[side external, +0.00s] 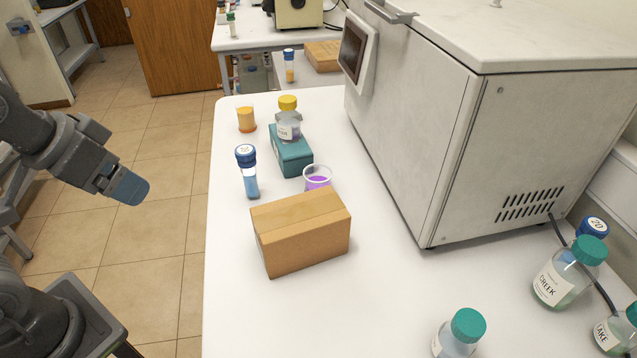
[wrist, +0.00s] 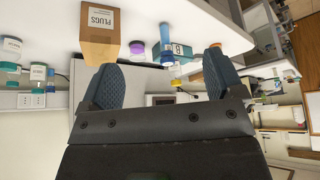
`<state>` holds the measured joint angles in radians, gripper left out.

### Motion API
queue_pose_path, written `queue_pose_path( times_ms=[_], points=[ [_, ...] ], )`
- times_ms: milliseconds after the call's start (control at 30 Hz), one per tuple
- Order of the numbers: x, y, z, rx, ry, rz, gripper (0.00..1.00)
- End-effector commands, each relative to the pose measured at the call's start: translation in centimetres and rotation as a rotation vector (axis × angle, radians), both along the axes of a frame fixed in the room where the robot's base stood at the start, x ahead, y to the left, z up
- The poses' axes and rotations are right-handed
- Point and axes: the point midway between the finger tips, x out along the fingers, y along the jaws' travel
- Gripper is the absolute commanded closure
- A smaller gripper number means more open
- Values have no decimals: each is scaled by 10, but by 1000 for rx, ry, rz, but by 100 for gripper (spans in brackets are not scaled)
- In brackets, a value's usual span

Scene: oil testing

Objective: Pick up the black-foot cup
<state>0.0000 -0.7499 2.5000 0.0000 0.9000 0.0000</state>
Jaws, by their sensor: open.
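A clear cup with purple liquid (side external: 317,178) stands on the white table behind the cardboard box, which hides its foot in the side view. It shows small in the wrist view (wrist: 137,47), where its foot is too small to tell. Another cup with yellow-orange contents (side external: 246,119) stands farther back, with an orange foot. No black foot shows clearly on either cup. My gripper (side external: 131,188) is off the table's left side, over the floor, well apart from both cups. In the wrist view its blue fingers (wrist: 160,78) are spread with nothing between them.
The cardboard box (side external: 301,232) stands in front of the purple cup. A blue-capped tube (side external: 247,172) and a teal box (side external: 291,152) carrying a yellow-capped bottle (side external: 288,118) stand close by. A large white machine (side external: 450,130) bounds the right. Teal-capped bottles (side external: 464,330) stand at front right.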

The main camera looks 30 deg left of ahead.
Motion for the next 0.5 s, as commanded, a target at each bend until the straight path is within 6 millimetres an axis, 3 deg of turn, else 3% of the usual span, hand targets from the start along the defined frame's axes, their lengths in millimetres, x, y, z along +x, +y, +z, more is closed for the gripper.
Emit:
queue_pose_path(
  times_ms=[333, 500],
  points=[
    [5, -1, 4, 18, 6, -31, 8],
    [40, -7, 23, 140, 59, -259, 8]
  ],
)
